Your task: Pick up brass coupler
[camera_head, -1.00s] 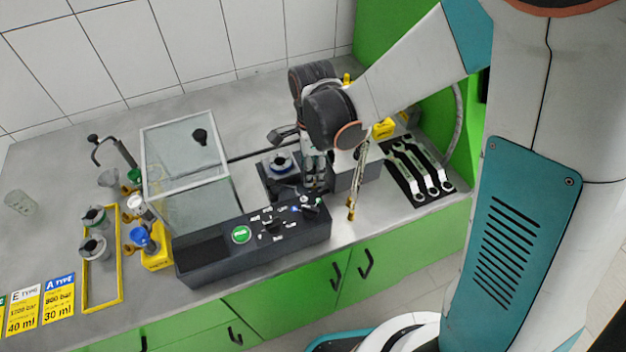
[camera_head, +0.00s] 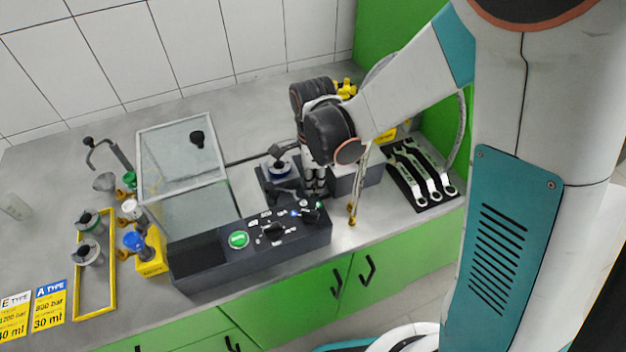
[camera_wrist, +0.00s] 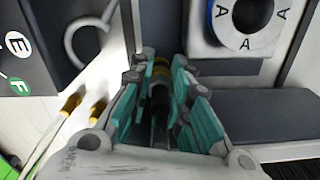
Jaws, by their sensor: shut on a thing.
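My gripper (camera_head: 313,184) is low behind the right part of the dark control panel, beside a grey block. In the wrist view my gripper (camera_wrist: 163,72), with its teal finger pads, is shut on a slim dark piece with a brass-coloured band, which I take to be the brass coupler (camera_wrist: 161,68). The fingers hide most of it, and its lower end cannot be made out. In the head view the coupler is hidden by my gripper and wrist.
The control panel (camera_head: 238,255) with a green button stands in front. Hanging hoses with brass ends (camera_head: 351,208) are just right of my gripper. A glass-lidded box (camera_head: 180,160) stands left, and a wrench tray (camera_head: 405,190) right. A round dial with letters (camera_wrist: 245,22) is close ahead.

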